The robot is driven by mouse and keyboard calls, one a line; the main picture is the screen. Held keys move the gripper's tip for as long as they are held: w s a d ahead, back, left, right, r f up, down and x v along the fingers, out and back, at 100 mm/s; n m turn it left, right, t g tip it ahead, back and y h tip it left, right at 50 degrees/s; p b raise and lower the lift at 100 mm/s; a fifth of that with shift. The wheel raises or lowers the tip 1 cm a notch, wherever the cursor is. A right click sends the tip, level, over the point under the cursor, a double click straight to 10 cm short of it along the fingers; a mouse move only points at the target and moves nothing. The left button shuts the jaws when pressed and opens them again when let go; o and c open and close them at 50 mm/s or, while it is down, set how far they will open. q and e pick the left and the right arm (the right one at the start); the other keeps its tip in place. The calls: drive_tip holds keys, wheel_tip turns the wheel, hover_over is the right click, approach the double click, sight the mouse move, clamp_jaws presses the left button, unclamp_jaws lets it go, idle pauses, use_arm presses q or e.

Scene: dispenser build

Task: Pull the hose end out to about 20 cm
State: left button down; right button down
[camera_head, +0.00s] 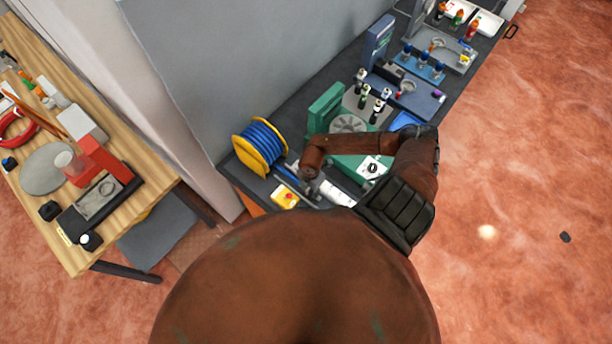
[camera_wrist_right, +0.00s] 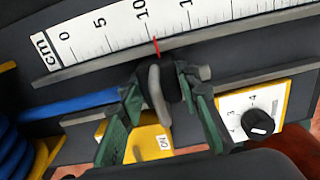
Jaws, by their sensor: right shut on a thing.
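The hose reel (camera_head: 258,147) is a yellow-flanged spool wound with blue hose at the near end of the dark counter. In the right wrist view the blue hose (camera_wrist_right: 70,105) runs straight from the coils at left to my right gripper (camera_wrist_right: 160,85). That gripper's green fingers are shut around the dark hose end, which they partly hide. A white cm scale (camera_wrist_right: 110,37) lies behind, with a red marker line (camera_wrist_right: 156,45) close to the 10 label. In the head view my right arm hides most of the grip. My left gripper is not in view.
A yellow box (camera_wrist_right: 150,143) and a white panel with a black knob (camera_wrist_right: 262,122) sit just in front of the grip. Green equipment (camera_head: 325,108) and bottles stand farther along the counter. A grey wall borders it. A wooden table (camera_head: 150,190) stands at left.

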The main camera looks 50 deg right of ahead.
sight(328, 208)
drive_tip(key=shift+s+d, duration=0.2)
drive_tip(key=shift+s, duration=1.4)
drive_tip(key=shift+s+d, duration=0.2)
drive_tip(key=shift+s, duration=1.4)
drive_tip(key=shift+s+d, duration=0.2)
drive_tip(key=shift+s, duration=1.35)
drive_tip(key=c, duration=1.4)
unclamp_jaws()
drive_tip(key=shift+o, duration=0.2)
drive_tip(key=shift+a, duration=0.15)
drive_tip(key=shift+r, duration=0.5)
wheel_tip(328, 208, up, 11)
